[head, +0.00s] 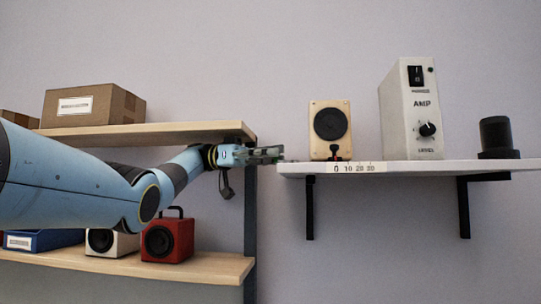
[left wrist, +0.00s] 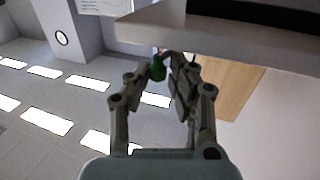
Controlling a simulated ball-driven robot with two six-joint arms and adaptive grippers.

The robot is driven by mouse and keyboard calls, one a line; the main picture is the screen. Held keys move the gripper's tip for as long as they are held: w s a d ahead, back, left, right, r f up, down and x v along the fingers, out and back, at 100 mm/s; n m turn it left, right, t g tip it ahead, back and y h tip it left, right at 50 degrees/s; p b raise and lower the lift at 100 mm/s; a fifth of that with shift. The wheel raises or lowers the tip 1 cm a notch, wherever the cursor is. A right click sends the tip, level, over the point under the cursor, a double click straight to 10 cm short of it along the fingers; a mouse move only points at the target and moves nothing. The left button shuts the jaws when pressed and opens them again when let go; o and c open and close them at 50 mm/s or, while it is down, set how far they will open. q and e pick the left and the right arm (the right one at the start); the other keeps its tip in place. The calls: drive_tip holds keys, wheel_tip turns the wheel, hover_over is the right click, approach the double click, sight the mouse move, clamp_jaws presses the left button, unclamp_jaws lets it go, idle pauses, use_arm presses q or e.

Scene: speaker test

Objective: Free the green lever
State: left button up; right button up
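The green lever (left wrist: 158,68) shows in the left wrist view below the edge of the white shelf, between my fingertips. My left gripper (left wrist: 162,72) reaches up to it, and its two fingers seem to close on the lever from both sides. In the head view my left gripper (head: 283,154) is at the left end of the white shelf (head: 460,165), where the lever is mostly hidden by the fingers. My right gripper is in neither view.
On the white shelf stand a pale speaker (head: 329,130), a white amp (head: 408,110) and a black cylinder (head: 496,135). A scale strip (head: 357,168) is on its front edge. The wooden rack at left holds a cardboard box (head: 92,105) and a red speaker (head: 167,240).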

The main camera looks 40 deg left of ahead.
use_arm(q)
drive_tip(key=o, duration=0.4)
drive_tip(key=shift+d+f, duration=0.15)
drive_tip(key=shift+d, duration=0.05)
drive_tip(key=shift+a, duration=0.1)
